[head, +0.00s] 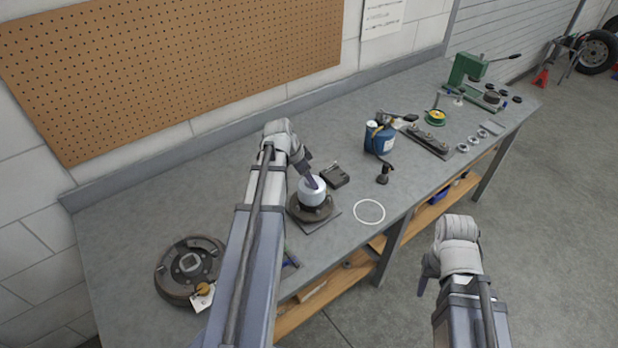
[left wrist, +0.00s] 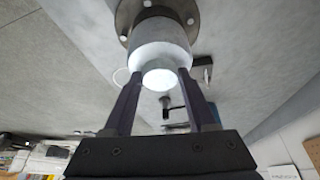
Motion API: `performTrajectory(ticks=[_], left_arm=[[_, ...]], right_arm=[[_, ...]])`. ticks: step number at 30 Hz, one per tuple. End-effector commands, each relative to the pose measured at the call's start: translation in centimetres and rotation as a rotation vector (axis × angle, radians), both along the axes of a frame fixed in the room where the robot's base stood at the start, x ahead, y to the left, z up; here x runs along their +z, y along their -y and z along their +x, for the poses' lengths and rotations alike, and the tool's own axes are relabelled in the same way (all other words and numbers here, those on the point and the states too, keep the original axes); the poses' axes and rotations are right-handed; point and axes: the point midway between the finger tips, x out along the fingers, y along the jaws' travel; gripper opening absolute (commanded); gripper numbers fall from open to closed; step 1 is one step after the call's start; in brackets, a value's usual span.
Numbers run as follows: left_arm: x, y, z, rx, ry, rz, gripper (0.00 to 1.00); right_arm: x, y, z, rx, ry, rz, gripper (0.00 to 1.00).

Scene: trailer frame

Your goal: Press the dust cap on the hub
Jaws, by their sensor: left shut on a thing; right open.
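A pale, silvery dust cap (head: 312,194) sits over the dark round hub (head: 309,213) on the bench in the head view. My left gripper (head: 314,183) reaches down to it from above and is shut on it. In the left wrist view, my fingers (left wrist: 158,76) stand on both sides of the cap's narrower bright end. The wider part of the cap (left wrist: 160,40) lies against or very near the studded hub flange (left wrist: 124,18); I cannot tell how deep it sits. My right gripper (head: 427,284) is open and empty, off the bench's front edge.
A brake drum assembly (head: 188,268) with a tag lies left on the bench. A dark block (head: 335,177), a white ring (head: 369,211) and a blue canister (head: 379,138) stand right of the hub. A green press (head: 466,72) is at the far end. Bare bench lies behind the hub.

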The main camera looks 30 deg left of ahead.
Motion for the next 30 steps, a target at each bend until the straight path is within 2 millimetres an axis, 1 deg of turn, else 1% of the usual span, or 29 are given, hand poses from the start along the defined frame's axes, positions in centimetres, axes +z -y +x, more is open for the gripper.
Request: performTrajectory(ticks=[14,15,23,24,28,29,30], left_arm=[[-0.04,0.00,0.00,0.000,0.000,0.000,0.00],[-0.04,0.00,0.00,0.000,0.000,0.000,0.62],[-0.04,0.00,0.00,0.000,0.000,0.000,0.91],[-0.04,0.00,0.00,0.000,0.000,0.000,0.92],[-0.05,0.00,0.00,0.000,0.000,0.000,0.92],[-0.06,0.00,-0.01,0.000,0.000,0.000,0.93],[-0.06,0.00,-0.01,0.000,0.000,0.000,0.98]], right_arm=[[-0.05,0.01,0.00,0.000,0.000,0.000,0.50],[-0.05,0.01,0.00,0.000,0.000,0.000,0.50],[-0.05,0.01,0.00,0.000,0.000,0.000,0.50],[-0.05,0.00,0.00,0.000,0.000,0.000,0.50],[-0.05,0.01,0.00,0.000,0.000,0.000,0.50],[-0.05,0.01,0.00,0.000,0.000,0.000,0.50],[-0.05,0.01,0.00,0.000,0.000,0.000,0.50]])
